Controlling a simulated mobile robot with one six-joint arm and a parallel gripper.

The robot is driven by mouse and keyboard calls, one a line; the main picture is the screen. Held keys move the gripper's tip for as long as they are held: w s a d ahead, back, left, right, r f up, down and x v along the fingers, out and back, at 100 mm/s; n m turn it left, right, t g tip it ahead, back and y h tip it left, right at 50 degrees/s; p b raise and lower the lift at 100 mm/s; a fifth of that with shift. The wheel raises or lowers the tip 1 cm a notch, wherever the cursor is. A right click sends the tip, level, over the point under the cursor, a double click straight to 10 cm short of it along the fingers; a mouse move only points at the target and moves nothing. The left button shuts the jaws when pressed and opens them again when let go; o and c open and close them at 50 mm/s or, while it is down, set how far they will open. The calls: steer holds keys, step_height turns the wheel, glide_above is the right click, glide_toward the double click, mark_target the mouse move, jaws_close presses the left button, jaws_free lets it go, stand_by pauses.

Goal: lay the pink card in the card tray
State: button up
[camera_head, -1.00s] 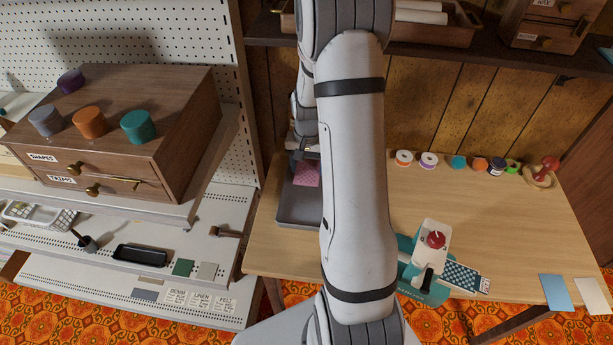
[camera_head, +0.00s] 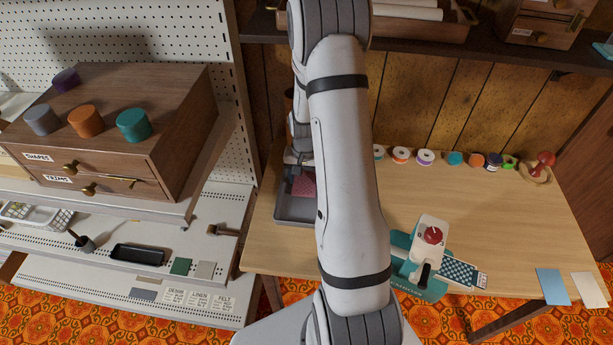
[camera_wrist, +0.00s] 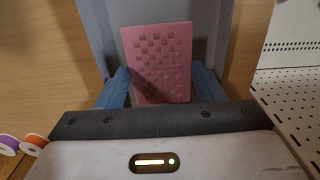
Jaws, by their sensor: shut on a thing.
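The pink card (camera_wrist: 157,62), with a raised checker pattern, shows between the fingers of my gripper (camera_wrist: 160,88) in the wrist view. My gripper is shut on the card. Behind the card in that view is the grey card tray (camera_wrist: 103,22). In the head view the pink card (camera_head: 301,186) is over the grey tray (camera_head: 292,213) at the left end of the table, with my gripper (camera_head: 299,163) at its far end. My arm hides the tray's right part. I cannot tell whether the card touches the tray floor.
Thread spools (camera_head: 425,157) line the back. A blue card (camera_head: 553,286) and a cream card (camera_head: 590,288) lie at the front right. A white pegboard shelf (camera_head: 205,223) stands close left.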

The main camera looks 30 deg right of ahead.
steer(key=shift+f, duration=0.25)
steer(key=o, duration=1)
steer(key=shift+r, duration=0.1)
